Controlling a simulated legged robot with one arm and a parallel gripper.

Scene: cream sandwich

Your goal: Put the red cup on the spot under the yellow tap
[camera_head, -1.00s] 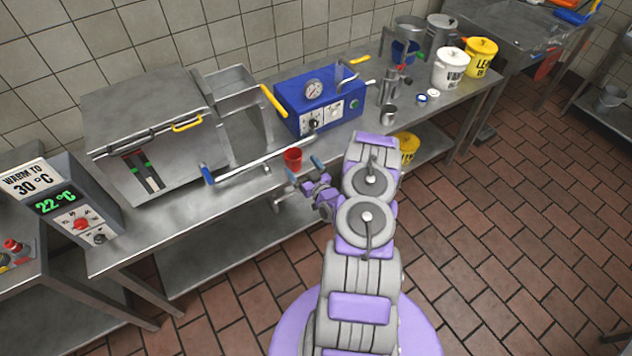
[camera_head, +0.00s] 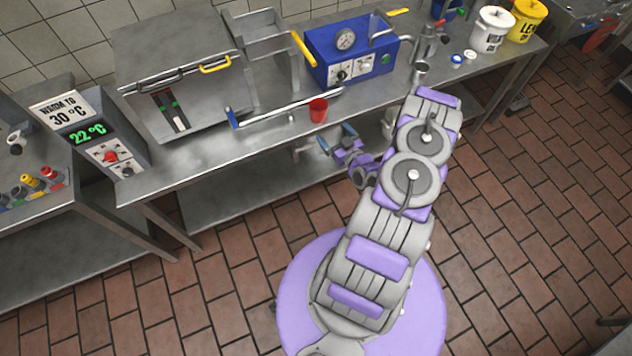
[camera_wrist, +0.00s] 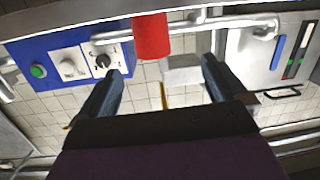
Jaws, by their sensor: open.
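The red cup (camera_head: 318,110) stands upright at the front edge of the steel bench (camera_head: 270,138), in front of the blue machine. My gripper (camera_head: 336,137) is in front of the bench edge, just short of the cup, with its fingers apart and empty. In the wrist view the cup (camera_wrist: 151,35) shows beyond and between the open fingertips of my gripper (camera_wrist: 160,75), not touching them. A small yellow fitting (camera_head: 32,183) stands among coloured ones on the left table; I cannot tell whether it is the yellow tap. No spot under it can be made out.
The blue machine (camera_head: 350,50) with a gauge stands behind the cup. A display box (camera_head: 90,133) is at left. White (camera_head: 491,30) and yellow (camera_head: 527,18) pots stand at back right. The tiled floor (camera_head: 540,180) is clear at right.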

